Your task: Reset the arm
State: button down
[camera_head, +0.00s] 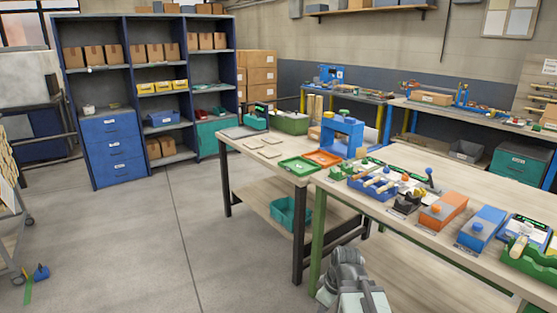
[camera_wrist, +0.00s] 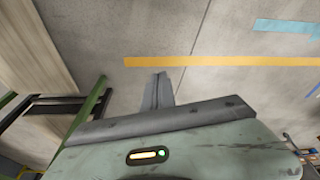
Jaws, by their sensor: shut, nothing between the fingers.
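My gripper (camera_wrist: 159,78) shows in the wrist view with its grey fingers together, nothing between them, over bare concrete floor. In the head view my arm (camera_head: 350,287) is folded low at the bottom, beside the front workbench (camera_head: 420,240). I cannot make out the fingertips there. In the wrist view a wooden bench surface (camera_wrist: 32,45) and a green bench leg (camera_wrist: 88,110) lie to the left of the fingers, apart from them.
The front bench carries an orange box (camera_head: 443,210), a blue box (camera_head: 481,228) and a green bin (camera_head: 530,262) with turned wood. A blue-grey shelf unit (camera_head: 140,50) stands at the back left. The floor (camera_head: 140,240) left of the benches is mostly clear. A yellow floor stripe (camera_wrist: 220,61) crosses beyond my fingers.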

jog(key=s+d+m+g+h, duration=0.2)
jog(key=s+m, duration=0.2)
jog(key=m, duration=0.6)
notch_tip(320, 180, up, 13)
jog(key=p, duration=1.3)
jog(key=shift+w+d+r+p, duration=0.15)
jog(key=shift+p, duration=0.25)
